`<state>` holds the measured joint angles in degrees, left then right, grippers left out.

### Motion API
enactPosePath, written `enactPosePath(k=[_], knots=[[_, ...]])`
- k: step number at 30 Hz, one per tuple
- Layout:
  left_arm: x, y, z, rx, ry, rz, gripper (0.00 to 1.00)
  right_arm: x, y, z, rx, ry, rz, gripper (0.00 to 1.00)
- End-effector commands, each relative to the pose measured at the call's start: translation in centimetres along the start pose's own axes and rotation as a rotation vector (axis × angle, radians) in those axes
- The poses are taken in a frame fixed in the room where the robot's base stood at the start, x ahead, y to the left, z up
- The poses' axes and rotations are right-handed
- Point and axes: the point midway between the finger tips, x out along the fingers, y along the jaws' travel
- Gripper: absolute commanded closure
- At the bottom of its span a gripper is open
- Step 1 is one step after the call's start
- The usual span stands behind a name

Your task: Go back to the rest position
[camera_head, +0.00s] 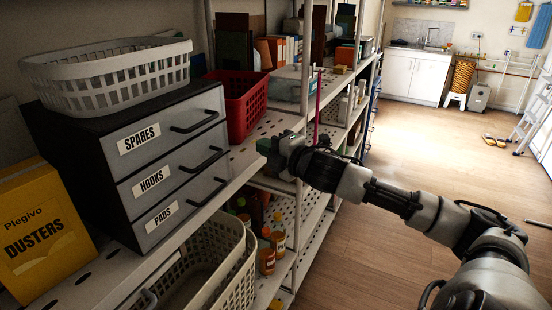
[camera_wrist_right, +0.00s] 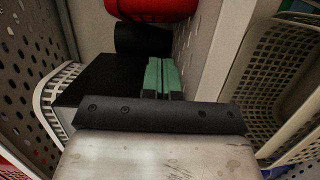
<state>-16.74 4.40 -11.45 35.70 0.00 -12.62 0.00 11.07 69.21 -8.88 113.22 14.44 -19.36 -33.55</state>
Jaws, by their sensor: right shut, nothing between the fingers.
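My right arm comes in from the right in the head view, and its gripper (camera_head: 268,147) is at the front edge of the shelf, to the right of the grey drawer unit. In the right wrist view the two green fingers (camera_wrist_right: 160,75) are together with nothing between them. My left gripper is not in view.
The drawer unit (camera_head: 165,160) bears a white basket (camera_head: 110,80). A red basket (camera_head: 240,105) stands behind it, and a yellow dusters box (camera_head: 42,232) to its left. A beige basket (camera_head: 235,270) and small bottles are below. Open wooden floor (camera_head: 430,150) lies to the right.

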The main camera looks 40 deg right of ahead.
Motion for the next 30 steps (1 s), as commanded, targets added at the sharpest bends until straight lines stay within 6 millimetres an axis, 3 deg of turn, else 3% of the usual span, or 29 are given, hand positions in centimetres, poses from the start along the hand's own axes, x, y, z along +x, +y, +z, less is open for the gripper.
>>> enactPosePath(k=[1,9,23,26,29,30], knots=[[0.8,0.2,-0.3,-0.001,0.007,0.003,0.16,-0.7,-0.5,-0.1,-0.006,0.003,-0.004,1.00],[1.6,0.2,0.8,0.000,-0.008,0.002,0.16,-2.6,-0.3,0.0,-0.001,0.000,-0.003,1.00],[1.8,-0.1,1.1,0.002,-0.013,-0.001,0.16,-3.2,-0.1,0.0,0.003,-0.001,-0.001,1.00],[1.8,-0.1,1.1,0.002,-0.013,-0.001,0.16,-3.0,-1.6,1.3,0.041,-0.031,-0.015,1.00],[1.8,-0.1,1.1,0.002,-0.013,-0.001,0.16,-2.8,-5.4,4.3,0.131,-0.106,-0.052,1.00],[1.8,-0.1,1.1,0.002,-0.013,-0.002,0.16,-2.8,-7.7,5.8,0.180,-0.146,-0.073,1.00]])
